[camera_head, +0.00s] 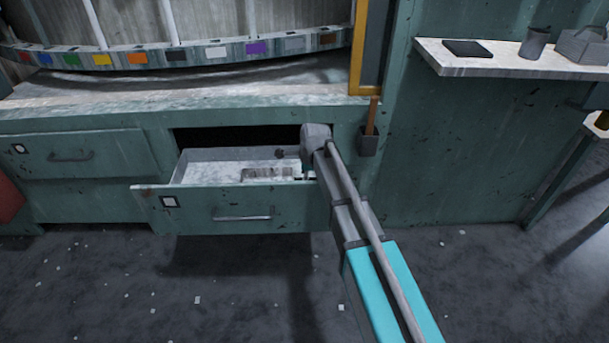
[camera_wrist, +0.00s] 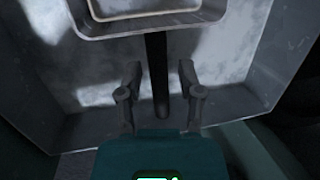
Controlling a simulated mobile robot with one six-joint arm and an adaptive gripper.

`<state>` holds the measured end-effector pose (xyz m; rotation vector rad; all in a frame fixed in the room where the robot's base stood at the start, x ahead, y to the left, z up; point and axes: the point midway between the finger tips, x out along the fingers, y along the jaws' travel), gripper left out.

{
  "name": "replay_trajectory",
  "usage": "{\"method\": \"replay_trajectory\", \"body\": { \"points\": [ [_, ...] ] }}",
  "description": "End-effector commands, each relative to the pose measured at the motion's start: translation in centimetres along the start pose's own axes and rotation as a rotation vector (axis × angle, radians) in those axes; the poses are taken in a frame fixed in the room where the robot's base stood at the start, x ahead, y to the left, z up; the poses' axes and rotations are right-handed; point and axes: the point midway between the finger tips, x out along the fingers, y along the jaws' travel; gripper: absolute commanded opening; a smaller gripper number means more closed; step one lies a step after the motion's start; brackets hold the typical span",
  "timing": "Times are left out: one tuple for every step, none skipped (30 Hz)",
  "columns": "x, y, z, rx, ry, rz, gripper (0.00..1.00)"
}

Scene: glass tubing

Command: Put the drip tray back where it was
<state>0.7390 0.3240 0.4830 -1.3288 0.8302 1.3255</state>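The wrist view looks into a pale metal drawer. A shallow grey tray with rounded corners (camera_wrist: 120,28), which looks like the drip tray, shows at the top, cut off by the frame edge. A dark bar, perhaps its handle, runs from it down between my fingers. My gripper (camera_wrist: 160,70) is open, its fingers standing either side of the bar with gaps on both sides. In the head view the open drawer (camera_head: 235,209) holds a low pale object (camera_head: 270,174), perhaps the same tray. My wrist reaches over the drawer's right end and hides my fingers.
A shut drawer (camera_head: 85,155) is at left. A holder (camera_head: 368,143) with a wooden handle hangs right of the open drawer. The wall shelf (camera_head: 480,66) bears a black flat item (camera_head: 467,48), a cup (camera_head: 534,42) and a grey box (camera_head: 583,46). Small pale bits litter the floor.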

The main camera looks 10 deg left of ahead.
Motion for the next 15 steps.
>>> {"method": "replay_trajectory", "body": {
  "points": [
    [0.00,-0.01,0.00,0.000,0.000,0.000,0.61],
    [0.00,-0.01,0.00,0.000,0.000,0.000,0.61],
    [0.00,-0.01,0.00,0.000,0.000,0.000,0.61],
    [0.00,-0.01,0.00,0.000,0.000,0.000,0.61],
    [0.00,-0.01,0.00,0.000,0.000,0.000,0.61],
    [0.00,-0.01,0.00,0.000,0.000,0.000,0.61],
    [0.00,-0.01,0.00,0.000,0.000,0.000,0.61],
    [0.00,-0.01,0.00,0.000,0.000,0.000,0.61],
    [0.00,0.00,0.00,0.000,0.000,0.000,0.61],
    [-0.01,-0.01,0.00,0.000,0.000,0.000,0.61],
    [-0.02,-0.01,0.00,0.000,0.000,0.000,0.61],
    [-0.05,-0.02,0.00,0.000,0.000,0.000,0.61],
    [-0.08,-0.02,0.01,0.000,0.000,0.000,0.61],
    [-0.13,-0.03,0.02,0.000,0.000,0.000,0.61],
    [-0.22,-0.05,0.03,0.000,0.000,0.000,0.61]
  ]
}}
